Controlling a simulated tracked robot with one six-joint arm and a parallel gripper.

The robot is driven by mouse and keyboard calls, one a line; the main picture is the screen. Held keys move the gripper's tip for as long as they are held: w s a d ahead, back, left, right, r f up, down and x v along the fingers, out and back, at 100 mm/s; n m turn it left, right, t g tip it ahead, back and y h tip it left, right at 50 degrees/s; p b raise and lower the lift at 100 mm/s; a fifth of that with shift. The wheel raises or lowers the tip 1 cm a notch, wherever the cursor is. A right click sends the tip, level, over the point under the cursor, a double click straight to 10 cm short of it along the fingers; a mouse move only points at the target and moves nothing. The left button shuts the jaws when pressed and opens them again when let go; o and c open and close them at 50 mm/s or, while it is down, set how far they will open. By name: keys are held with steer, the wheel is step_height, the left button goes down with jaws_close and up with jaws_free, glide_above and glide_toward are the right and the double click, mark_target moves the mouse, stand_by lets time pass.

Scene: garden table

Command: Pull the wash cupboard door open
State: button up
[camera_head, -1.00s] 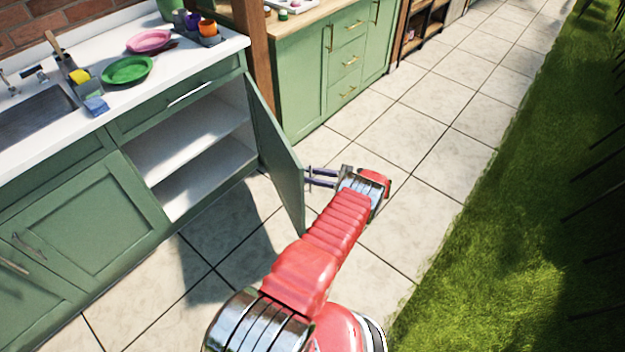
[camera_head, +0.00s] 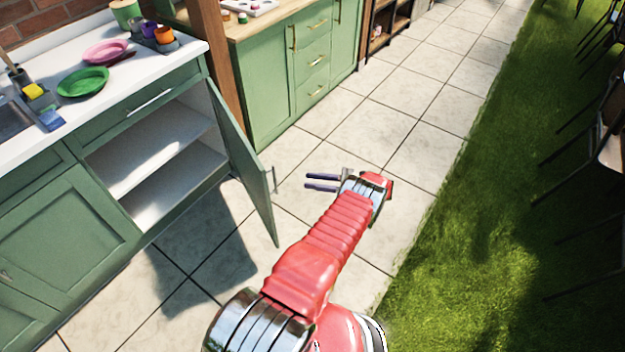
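The wash cupboard (camera_head: 70,225) is green with a white top, at the left. Its door (camera_head: 243,165) stands wide open, swung out to the right, and the two white inner shelves (camera_head: 150,155) show empty. The door's handle (camera_head: 274,179) is on the door's outer side near its free edge. My gripper (camera_head: 308,182) is to the right of the door, its two dark fingers pointing left towards the handle. A gap shows between the fingers, with nothing in it. The fingertips appear apart from the handle.
A pink plate (camera_head: 106,51), a green plate (camera_head: 83,81) and cups lie on the white top. A wooden post (camera_head: 219,65) and another green cabinet (camera_head: 290,70) stand behind the door. Paving (camera_head: 400,130) is free to the right, then grass (camera_head: 480,230) with chairs (camera_head: 600,140).

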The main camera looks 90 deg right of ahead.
stand_by(0.3)
